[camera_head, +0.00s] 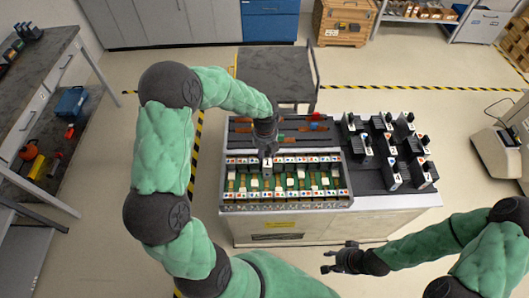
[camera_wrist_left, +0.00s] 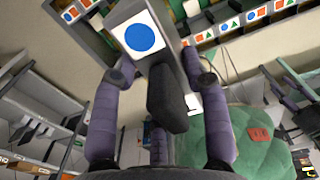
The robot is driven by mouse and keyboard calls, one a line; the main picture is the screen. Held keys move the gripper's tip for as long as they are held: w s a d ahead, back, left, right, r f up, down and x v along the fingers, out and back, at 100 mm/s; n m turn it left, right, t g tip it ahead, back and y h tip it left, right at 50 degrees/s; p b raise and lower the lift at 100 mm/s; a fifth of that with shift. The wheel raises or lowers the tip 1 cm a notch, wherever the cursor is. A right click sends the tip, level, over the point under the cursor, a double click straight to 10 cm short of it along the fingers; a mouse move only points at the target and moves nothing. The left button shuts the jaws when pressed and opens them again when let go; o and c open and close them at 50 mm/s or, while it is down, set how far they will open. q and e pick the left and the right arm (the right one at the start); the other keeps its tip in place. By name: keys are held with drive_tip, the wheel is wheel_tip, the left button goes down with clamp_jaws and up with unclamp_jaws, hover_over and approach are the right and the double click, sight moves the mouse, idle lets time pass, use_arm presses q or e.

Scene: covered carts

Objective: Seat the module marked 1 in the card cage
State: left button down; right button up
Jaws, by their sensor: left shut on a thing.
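The card cage (camera_head: 345,198) sits on the cart, with rows of coloured-shape labels along its rails and green boards inside. My left gripper (camera_head: 266,145) is over its middle, pointing down, shut on a grey module (camera_head: 267,163) whose white label seems to read 1. In the left wrist view my left gripper (camera_wrist_left: 160,75) has the module's black handle (camera_wrist_left: 165,100) between its fingers, and a blue circle (camera_wrist_left: 139,37) shows on the module. The module is at the cage's back label rail; I cannot tell whether it is in a slot. My right gripper (camera_head: 342,258) is open and empty before the cart.
A black tray (camera_head: 365,183) with several upright modules stands right of the cage; one is marked 4 (camera_head: 393,175). Loose coloured-handled tools lie behind the cage. A grey cart (camera_head: 275,70) stands behind. A workbench (camera_head: 40,85) is at the left.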

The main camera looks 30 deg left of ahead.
use_arm(q)
drive_tip(key=shift+r, duration=0.1)
wheel_tip(320, 180, down, 15)
drive_tip(key=b, duration=0.8)
idle(1.2)
idle(0.8)
drive_tip(key=c, duration=0.6)
unclamp_jaws()
drive_tip(key=shift+o, duration=0.2)
wheel_tip(320, 180, up, 12)
drive_tip(key=shift+f, duration=0.1)
